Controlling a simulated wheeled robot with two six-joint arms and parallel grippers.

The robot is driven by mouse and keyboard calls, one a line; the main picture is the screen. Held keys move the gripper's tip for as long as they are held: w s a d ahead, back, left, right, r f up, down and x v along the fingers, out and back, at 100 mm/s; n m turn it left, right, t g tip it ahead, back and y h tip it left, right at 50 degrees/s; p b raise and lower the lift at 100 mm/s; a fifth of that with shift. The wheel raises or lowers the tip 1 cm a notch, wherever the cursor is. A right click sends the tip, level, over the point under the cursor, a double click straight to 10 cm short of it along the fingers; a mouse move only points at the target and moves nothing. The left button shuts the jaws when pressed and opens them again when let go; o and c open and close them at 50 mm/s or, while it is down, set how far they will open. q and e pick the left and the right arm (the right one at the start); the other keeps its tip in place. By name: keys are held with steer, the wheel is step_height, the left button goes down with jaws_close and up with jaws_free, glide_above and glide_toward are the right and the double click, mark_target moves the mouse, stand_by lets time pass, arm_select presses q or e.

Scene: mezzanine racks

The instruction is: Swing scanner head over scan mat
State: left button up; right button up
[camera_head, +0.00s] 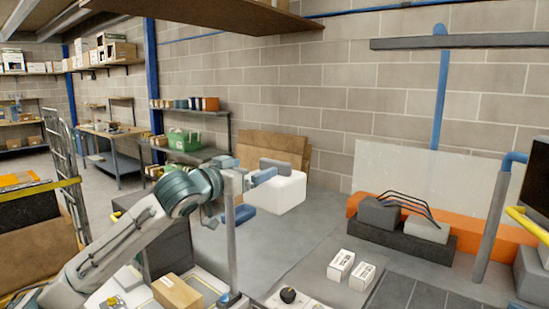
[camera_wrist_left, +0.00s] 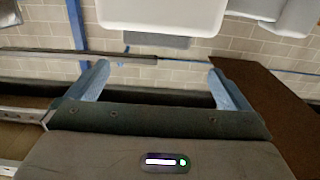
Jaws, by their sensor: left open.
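A large white block with a grey handle-like piece on top, likely the scanner head (camera_head: 284,194), is beside a thin grey post (camera_head: 230,240). In the left wrist view the white block (camera_wrist_left: 160,14) fills the top, with its grey piece (camera_wrist_left: 157,40) below it. My left gripper (camera_head: 265,174) is at the upper left of the block; its blue fingers are wide apart with nothing held between them (camera_wrist_left: 160,84). I cannot tell if a finger touches the block. A dark flat panel, possibly the scan mat (camera_head: 405,292), lies at the bottom right. My right gripper is not in view.
Two small white boxes (camera_head: 340,265) stand on the grey surface left of the dark panel. A cardboard box (camera_head: 177,294) is below my left arm. Grey blocks with black bars (camera_head: 425,228) and a yellow-gripped pole (camera_head: 525,222) are at the right.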

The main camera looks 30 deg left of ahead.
mark_target(272, 162)
arm_select(q)
steer(key=w+p, duration=0.1)
steer(key=w, duration=0.2)
steer(key=w+p, duration=0.2)
steer(key=w, duration=0.1)
steer(key=w+d+p, duration=0.1)
steer(key=w+p, duration=0.1)
steer(key=shift+w, duration=0.4)
steer(key=shift+w+d+f, duration=0.1)
steer(key=shift+w+d, duration=0.05)
steer(key=shift+w, duration=0.3)
steer(key=shift+c, duration=0.7)
steer(key=c, duration=1)
steer(key=shift+o, duration=0.2)
steer(key=shift+s, duration=0.1)
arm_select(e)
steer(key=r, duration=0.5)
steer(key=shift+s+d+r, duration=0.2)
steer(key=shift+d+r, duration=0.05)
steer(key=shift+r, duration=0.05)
